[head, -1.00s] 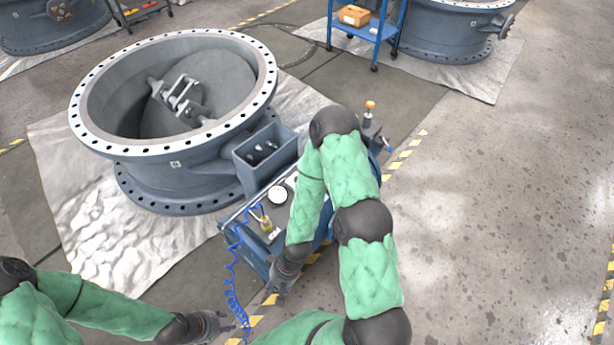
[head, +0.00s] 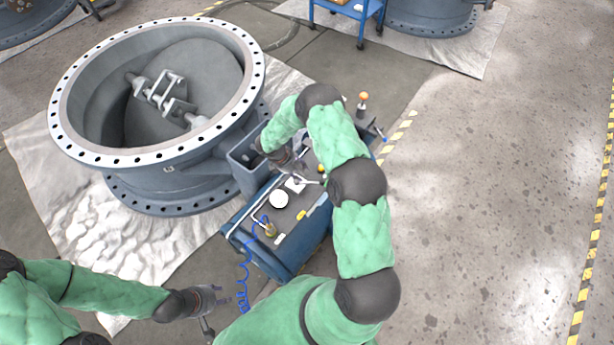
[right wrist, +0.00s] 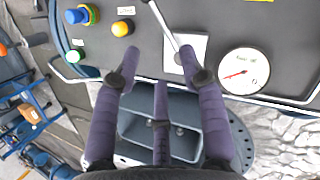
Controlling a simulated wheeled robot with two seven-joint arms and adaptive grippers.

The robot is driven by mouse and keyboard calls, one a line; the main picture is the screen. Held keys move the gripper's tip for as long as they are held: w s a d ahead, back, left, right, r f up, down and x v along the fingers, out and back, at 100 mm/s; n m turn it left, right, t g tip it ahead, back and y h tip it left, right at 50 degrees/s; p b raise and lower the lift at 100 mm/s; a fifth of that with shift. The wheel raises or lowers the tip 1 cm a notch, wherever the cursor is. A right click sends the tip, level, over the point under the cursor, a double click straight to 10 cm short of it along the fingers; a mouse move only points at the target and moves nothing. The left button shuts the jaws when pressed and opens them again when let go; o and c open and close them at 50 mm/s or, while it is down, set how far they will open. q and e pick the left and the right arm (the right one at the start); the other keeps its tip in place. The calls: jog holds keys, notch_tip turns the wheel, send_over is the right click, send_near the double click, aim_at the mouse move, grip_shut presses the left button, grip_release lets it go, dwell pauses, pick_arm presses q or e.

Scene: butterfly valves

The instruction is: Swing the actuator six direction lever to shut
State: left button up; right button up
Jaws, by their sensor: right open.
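In the head view my right gripper (head: 296,163) is over the panel's far part. My left gripper (head: 222,300) hangs low, left of the console; its fingers are too small to judge.
A rail (right wrist: 270,99) edges the panel. A large butterfly valve (head: 160,165) stands left. A blue hose (head: 245,270) hangs from the console.

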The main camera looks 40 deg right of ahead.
jog(key=b+x, duration=0.1)
jog(key=x, duration=0.9)
jog(key=shift+a+b, duration=0.1)
jog(key=shift+b, duration=0.2)
grip_shut()
